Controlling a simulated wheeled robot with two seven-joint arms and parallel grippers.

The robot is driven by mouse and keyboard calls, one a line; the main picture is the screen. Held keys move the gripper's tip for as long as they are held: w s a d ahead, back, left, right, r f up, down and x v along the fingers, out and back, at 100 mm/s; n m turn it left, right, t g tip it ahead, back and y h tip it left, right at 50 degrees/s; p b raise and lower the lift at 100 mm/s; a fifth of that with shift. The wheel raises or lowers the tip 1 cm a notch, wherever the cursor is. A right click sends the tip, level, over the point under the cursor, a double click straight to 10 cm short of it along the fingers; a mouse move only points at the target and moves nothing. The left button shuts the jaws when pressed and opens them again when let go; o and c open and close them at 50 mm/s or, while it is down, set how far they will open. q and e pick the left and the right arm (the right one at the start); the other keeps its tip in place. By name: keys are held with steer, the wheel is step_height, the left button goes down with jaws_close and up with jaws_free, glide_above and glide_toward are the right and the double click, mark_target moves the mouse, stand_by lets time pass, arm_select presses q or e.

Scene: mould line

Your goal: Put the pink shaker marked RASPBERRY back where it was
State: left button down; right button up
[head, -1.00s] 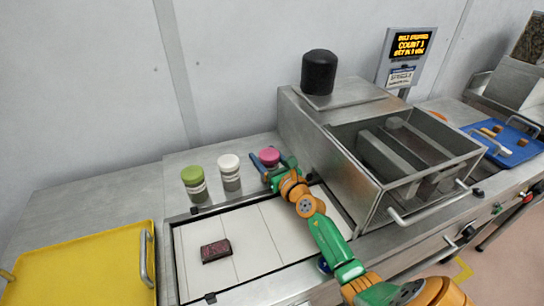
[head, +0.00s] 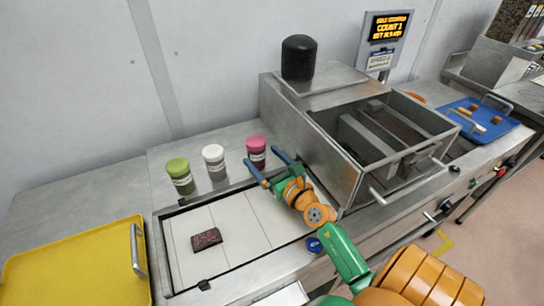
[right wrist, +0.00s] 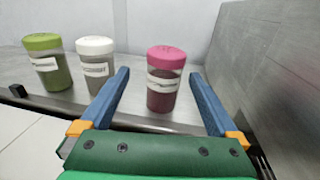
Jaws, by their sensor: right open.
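The pink-lidded shaker (head: 256,153) stands upright on the steel ledge, at the right end of a row of three. It also stands in the right wrist view (right wrist: 163,90), its white label facing that camera; the lettering is too small to read. My right gripper (head: 261,157) is open and empty, its blue fingers pointing at the pink shaker from the front. The shaker appears just beyond the fingertips, apart from them. A white-lidded shaker (head: 214,161) and a green-lidded shaker (head: 180,176) stand to its left. My left gripper is not in view.
A steel machine (head: 290,125) with an open bin rises close right of the shaker. A dark red bar (head: 206,239) lies on the white slab (head: 240,217) in front. A yellow tray (head: 75,262) is at left, a blue tray (head: 505,125) at far right.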

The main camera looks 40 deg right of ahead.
steer(key=s, duration=0.4)
steer(key=shift+s+a, duration=0.15)
